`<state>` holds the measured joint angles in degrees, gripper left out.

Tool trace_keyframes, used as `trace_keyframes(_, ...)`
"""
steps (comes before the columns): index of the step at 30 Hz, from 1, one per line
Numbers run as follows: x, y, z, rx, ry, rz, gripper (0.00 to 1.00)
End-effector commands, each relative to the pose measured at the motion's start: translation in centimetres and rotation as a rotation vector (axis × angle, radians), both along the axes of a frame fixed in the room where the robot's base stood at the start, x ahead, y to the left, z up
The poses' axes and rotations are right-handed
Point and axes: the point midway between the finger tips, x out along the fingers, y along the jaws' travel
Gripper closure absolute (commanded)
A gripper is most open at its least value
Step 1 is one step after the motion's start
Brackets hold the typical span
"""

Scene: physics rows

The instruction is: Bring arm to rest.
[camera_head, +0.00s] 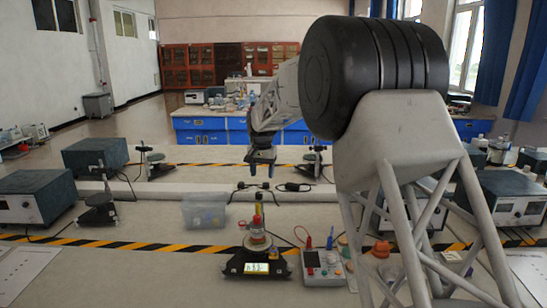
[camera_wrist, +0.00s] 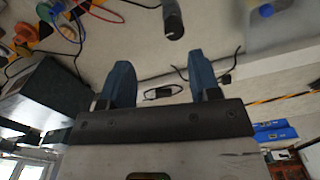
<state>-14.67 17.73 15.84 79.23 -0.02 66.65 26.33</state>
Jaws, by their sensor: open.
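My gripper (camera_head: 262,165) hangs in the air above the bench, near its middle, with its fingers pointing down in the head view. In the wrist view, its two blue fingers (camera_wrist: 160,78) stand apart with nothing between them. My arm reaches in from the right of the head view, and its large black joint and grey frame hide part of the bench there.
A dark scale-like device (camera_head: 256,265) carrying a small stacked apparatus stands in front of my gripper. A meter box (camera_head: 323,268) with leads is at its right, a clear plastic bin (camera_head: 204,211) at its left. Power supplies (camera_head: 38,197) stand farther left. Cables (camera_head: 290,187) lie behind.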

Motion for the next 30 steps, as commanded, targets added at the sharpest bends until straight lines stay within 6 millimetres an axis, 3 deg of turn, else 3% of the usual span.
trace_keyframes(15, -10.8, -7.4, 6.2, 0.006, -0.046, 0.035, 0.43)
trace_keyframes(30, -23.4, -13.8, 9.4, 0.005, -0.093, 0.073, 0.43)
